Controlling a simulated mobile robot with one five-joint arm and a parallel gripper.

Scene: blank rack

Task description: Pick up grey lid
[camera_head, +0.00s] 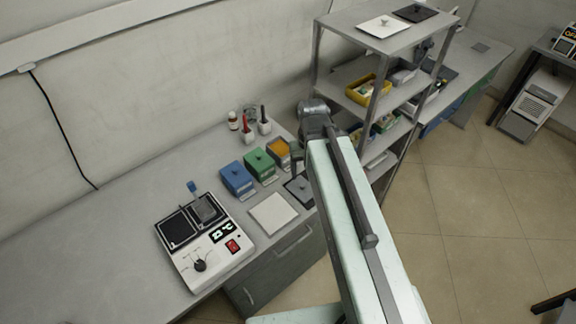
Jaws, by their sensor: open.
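A dark grey square lid (301,190) with a small knob lies near the front edge of the bench, right of a white square plate (273,213). My gripper (296,162) is above the bench, just over the back of the dark grey lid, and looks empty. My arm hides part of this area, so the gap between fingers and lid is hard to judge. Another dark square lid (416,13) with a knob lies on the rack's top shelf, beside a pale lid (382,27).
Blue (236,179), green (260,164) and orange (279,150) containers stand close behind the lid. A white device (203,243) with dark pads is on the left. Small bottles (233,121) stand at the back. The metal rack (378,88) rises just right of my gripper.

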